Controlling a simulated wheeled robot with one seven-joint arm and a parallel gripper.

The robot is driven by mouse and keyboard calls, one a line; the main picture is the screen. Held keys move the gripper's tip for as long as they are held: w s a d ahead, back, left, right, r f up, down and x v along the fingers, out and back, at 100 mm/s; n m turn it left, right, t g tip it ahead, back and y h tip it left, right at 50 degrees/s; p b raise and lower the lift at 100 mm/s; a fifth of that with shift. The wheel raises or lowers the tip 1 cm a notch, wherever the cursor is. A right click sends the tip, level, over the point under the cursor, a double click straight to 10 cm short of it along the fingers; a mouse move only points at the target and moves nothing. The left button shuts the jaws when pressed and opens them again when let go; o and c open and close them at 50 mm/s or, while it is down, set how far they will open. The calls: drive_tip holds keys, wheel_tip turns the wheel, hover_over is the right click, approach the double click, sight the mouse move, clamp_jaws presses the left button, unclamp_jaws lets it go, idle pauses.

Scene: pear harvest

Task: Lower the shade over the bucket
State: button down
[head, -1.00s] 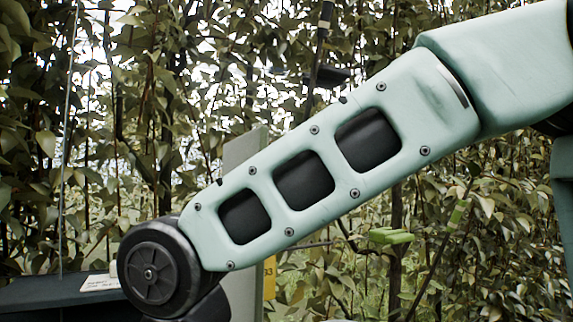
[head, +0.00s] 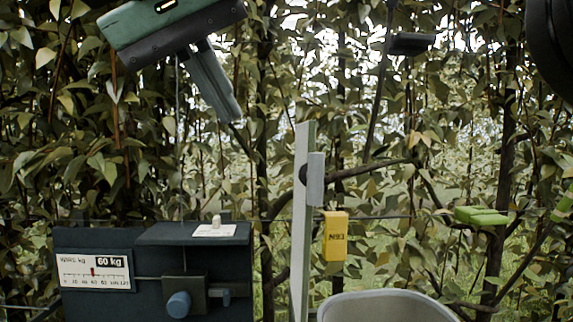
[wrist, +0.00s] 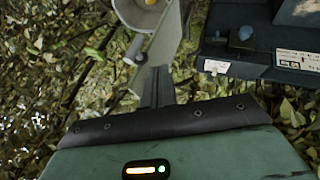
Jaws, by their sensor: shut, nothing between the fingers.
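The bucket (head: 385,304) shows its pale rim at the bottom of the head view, cut off by the edge. In the wrist view a round pale rim at the top appears to be the bucket (wrist: 128,14). I cannot make out a shade for certain; a small dark flat panel (head: 413,44) hangs high among the branches. A grey upright post (head: 302,225) with a light grey block (head: 316,178) on its side stands left of the bucket. My gripper (head: 232,112) is shut and empty, above and left of the post, its fingers slanting down to the right. It also shows in the wrist view (wrist: 156,78).
A dark box with a 60 kg scale label (head: 95,273) and a blue knob (head: 179,304) stands at lower left. A thin cord (head: 180,150) runs down to it. A yellow tag (head: 335,236) hangs right of the post. A green clip-like piece (head: 481,216) sits at right among dense foliage.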

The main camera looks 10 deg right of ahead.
drive_tip(key=w+d+f+b, duration=0.2)
drive_tip(key=w+d+f, duration=0.3)
drive_tip(key=d+f, duration=0.2)
drive_tip(key=shift+d+f, duration=0.35)
drive_tip(key=shift+f, duration=0.05)
drive_tip(key=shift+d, duration=0.1)
idle(0.3)
